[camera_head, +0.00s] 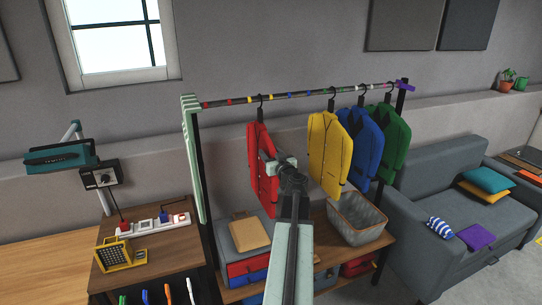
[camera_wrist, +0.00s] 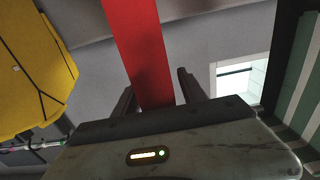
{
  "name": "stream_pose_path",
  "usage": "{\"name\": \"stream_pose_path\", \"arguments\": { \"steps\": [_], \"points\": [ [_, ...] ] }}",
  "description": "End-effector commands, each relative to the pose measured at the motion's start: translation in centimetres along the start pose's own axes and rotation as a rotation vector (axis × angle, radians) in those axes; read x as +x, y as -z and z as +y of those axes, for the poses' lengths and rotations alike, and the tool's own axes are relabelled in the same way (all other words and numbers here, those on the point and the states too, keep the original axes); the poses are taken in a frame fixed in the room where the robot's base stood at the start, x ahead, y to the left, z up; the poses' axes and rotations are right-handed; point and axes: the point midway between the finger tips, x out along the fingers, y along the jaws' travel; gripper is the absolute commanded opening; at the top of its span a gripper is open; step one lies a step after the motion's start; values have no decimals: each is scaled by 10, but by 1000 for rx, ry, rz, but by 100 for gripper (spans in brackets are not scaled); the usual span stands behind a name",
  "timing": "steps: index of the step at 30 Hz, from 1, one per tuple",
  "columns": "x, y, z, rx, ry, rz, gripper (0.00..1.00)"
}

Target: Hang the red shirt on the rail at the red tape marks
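The red shirt (camera_head: 262,180) hangs from a dark hanger whose hook is at the rail (camera_head: 320,91), near the yellow tape marks (camera_head: 249,99). In the wrist view the red shirt (camera_wrist: 140,45) shows as a strip between my two fingers (camera_wrist: 157,98). The fingers stand apart, with a gap at the right one.
Yellow (camera_head: 329,155), blue (camera_head: 364,145) and green (camera_head: 395,140) shirts hang to the right. Below are a grey basket (camera_head: 358,218) and a folder (camera_head: 249,233). A side table (camera_head: 150,250) stands left, a sofa (camera_head: 470,215) right.

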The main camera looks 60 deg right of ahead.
Motion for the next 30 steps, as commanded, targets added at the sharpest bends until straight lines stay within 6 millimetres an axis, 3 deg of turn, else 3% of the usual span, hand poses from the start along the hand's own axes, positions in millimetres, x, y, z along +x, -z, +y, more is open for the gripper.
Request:
{"name": "stream_pose_path", "arguments": {
  "steps": [1, 5, 6, 17, 30],
  "points": [
    [0, 0, 0, 0, 0, 0, 38],
    [0, 0, 0, 0, 1, 0, 2],
    [0, 0, 0, 0, 1, 0, 0],
    [0, 8, -1, 0, 2, 0, 0],
    [0, 0, -2, 1, 3, 0, 0]
  ]
}}
